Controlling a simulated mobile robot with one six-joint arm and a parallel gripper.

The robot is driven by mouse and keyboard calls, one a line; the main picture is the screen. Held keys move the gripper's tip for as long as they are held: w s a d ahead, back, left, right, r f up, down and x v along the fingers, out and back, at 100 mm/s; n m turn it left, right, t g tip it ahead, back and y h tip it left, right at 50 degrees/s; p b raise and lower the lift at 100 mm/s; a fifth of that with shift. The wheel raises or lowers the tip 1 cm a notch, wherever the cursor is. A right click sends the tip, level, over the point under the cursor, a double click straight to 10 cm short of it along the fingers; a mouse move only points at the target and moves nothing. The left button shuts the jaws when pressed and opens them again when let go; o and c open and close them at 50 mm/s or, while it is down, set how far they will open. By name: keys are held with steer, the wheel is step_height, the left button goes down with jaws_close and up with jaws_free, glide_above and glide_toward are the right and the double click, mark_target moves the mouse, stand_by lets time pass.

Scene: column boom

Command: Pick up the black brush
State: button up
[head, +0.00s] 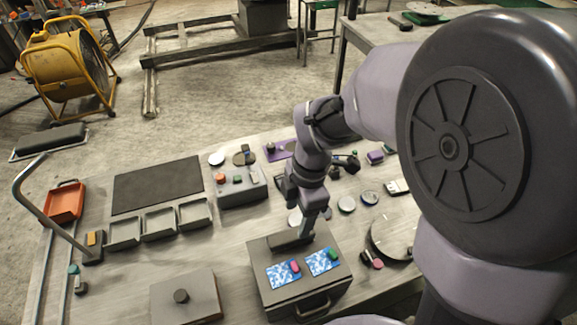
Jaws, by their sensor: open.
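A dark, elongated block (288,241) lies at the back edge of the grey box top and may be the black brush; no bristles can be made out. My gripper (306,232) reaches down from above at the right end of this block. Its tips are small and partly merge with the dark shape, so I cannot tell whether they touch it. The gripper is open, and nothing is seen held in it.
The grey box (310,295) has a front handle and carries two blue-white patterned pads (283,274) with a pink piece (295,266) and a green piece. A control box (240,187), trays (159,223) and several discs stand behind.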

mark_target(291, 234)
steer(key=f+b, duration=0.1)
steer(key=f, duration=0.2)
steer(key=a+f+b, duration=0.1)
steer(key=f, duration=0.2)
steer(key=f+b, duration=0.1)
steer(key=f, duration=0.2)
steer(key=shift+a+f, duration=0.25)
steer(key=shift+f, duration=0.1)
steer(key=shift+r, duration=0.1)
jaws_close()
